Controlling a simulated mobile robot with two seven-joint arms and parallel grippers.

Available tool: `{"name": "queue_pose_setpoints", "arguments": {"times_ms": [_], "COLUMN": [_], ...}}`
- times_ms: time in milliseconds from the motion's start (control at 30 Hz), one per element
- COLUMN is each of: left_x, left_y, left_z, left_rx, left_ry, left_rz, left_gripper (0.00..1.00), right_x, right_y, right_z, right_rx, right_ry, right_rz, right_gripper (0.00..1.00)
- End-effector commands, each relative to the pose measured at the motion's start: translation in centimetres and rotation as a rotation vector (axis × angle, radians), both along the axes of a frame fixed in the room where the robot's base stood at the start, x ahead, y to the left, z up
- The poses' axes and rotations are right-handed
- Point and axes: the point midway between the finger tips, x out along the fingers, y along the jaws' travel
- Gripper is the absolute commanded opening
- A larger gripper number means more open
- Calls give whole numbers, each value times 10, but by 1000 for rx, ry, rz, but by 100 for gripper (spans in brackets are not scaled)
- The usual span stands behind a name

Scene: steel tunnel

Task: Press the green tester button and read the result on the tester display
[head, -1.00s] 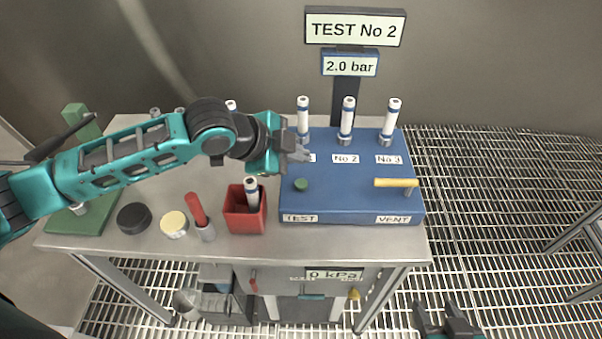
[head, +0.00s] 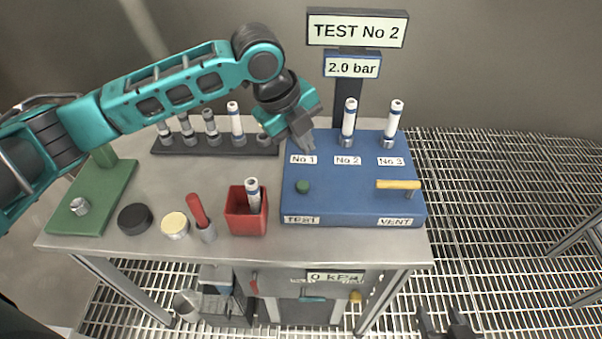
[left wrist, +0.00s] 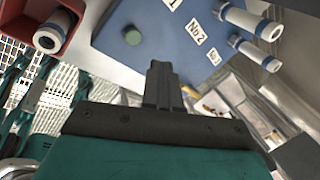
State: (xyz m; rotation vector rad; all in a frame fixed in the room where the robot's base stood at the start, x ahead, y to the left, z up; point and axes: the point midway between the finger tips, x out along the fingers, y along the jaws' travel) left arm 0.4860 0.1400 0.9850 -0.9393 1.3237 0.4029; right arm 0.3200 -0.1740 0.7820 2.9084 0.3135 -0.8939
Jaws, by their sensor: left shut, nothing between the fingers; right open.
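The blue tester (head: 340,190) stands at the right of the steel bench, with a green button (head: 302,187) above its TEST label. The button also shows in the left wrist view (left wrist: 132,36). The sign above reads TEST No 2 and 2.0 bar (head: 352,67). A display on the bench front reads 0 kPa (head: 335,277). My left gripper (head: 308,146) is shut and empty, over the back left of the tester near label No 1, apart from the button. It hides the No 1 position. My right gripper (head: 447,325) is open at the bottom edge, off the bench.
White tubes stand at No 2 (head: 348,120) and No 3 (head: 392,122). A yellow VENT lever (head: 398,184) is at the tester's right. A red box (head: 245,210) with a tube stands left of it. A tube rack (head: 215,145) is behind.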

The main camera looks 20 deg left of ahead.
Motion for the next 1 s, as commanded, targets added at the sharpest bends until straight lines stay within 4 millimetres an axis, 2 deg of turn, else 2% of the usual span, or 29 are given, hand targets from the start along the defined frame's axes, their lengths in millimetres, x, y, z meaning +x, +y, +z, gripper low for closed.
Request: {"name": "queue_pose_setpoints", "arguments": {"times_ms": [33, 200, 400, 833, 1000], "left_x": [2, -2, -7, -8, -8], "left_y": [-1, 3, 7, 8, 8], "left_z": [9, 32, 49, 52, 40], "left_rx": [53, 195, 276, 290, 290], "left_ry": [11, 75, 124, 137, 139], "left_rz": [-89, -369, -560, -599, -598], "left_gripper": [0, 0, 0, 0, 0], "right_x": [-1, -4, -4, -5, -5], "right_y": [-2, -4, -4, -2, -2], "right_z": [-3, -8, -8, -9, -10], "right_rx": [-3, -7, -3, -1, -1], "right_ry": [4, 8, 1, 5, 7], "right_rz": [-3, -6, -9, -10, -9], "right_gripper": [54, 54, 54, 54, 54]}}
